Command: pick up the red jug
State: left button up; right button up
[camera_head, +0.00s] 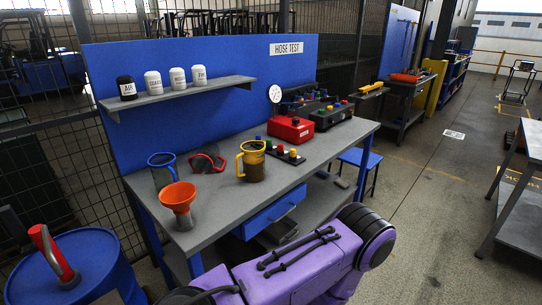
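The red jug (207,159) is on the grey workbench top (232,203), near the blue back panel. It has a red rim and handle and a dark body, and it appears to lie on its side. A blue-rimmed jug (161,172) stands to its left and a yellow-rimmed jug (253,162) stands to its right, both upright. An orange funnel (178,198) is in front of the blue-rimmed jug. Neither of my grippers shows in the head view.
A shelf (190,90) with small bottles hangs above the jugs. A blue drum (80,268) stands at lower left. The bench's front middle is clear.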

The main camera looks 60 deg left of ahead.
aim_at(204, 159)
jog(key=z, duration=0.15)
jog(key=i, duration=1.4)
jog(key=u, duration=2.7)
